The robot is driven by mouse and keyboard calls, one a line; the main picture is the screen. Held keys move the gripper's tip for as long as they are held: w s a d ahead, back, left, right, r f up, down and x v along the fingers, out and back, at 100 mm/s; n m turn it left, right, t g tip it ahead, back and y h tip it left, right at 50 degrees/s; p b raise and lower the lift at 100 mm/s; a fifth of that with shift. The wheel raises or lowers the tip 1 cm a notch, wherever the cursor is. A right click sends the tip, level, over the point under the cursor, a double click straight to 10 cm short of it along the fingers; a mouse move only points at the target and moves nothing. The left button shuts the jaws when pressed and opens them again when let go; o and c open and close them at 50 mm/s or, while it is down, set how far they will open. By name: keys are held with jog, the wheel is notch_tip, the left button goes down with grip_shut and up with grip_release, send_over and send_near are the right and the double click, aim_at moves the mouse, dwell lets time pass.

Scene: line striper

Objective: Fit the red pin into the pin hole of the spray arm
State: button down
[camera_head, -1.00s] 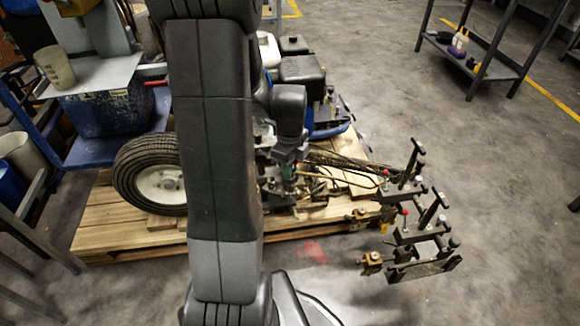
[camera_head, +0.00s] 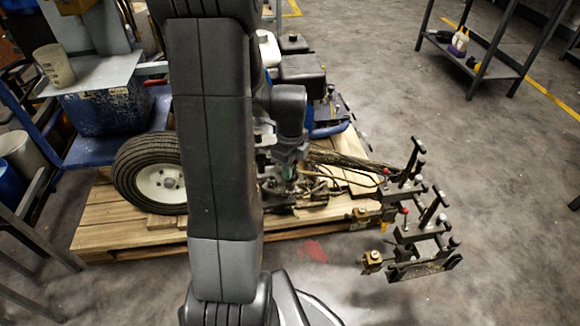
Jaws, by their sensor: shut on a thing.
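The spray arm (camera_head: 424,233) is the dark metal frame with posts and brass-coloured blocks at the right, reaching out past the pallet edge. Two small red knobs show on it, one at its upper part (camera_head: 386,172) and one lower (camera_head: 405,211); I cannot tell whether either is the red pin. My gripper (camera_head: 288,172) is partly behind my arm, above the machine parts on the pallet. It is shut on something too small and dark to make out. The pin hole cannot be made out.
The line striper with its wheel (camera_head: 150,172) and engine (camera_head: 300,68) stands on a wooden pallet (camera_head: 140,245). A metal shelf (camera_head: 490,60) is at the upper right.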

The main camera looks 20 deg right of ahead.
jog(key=shift+r+p, duration=0.25)
jog(key=shift+p, duration=0.1)
dwell(0.4)
jog(key=c, duration=0.9)
grip_release()
jog(key=shift+r+p, duration=2.95)
jog(key=shift+r, duration=0.6)
jog(key=shift+f, duration=0.25)
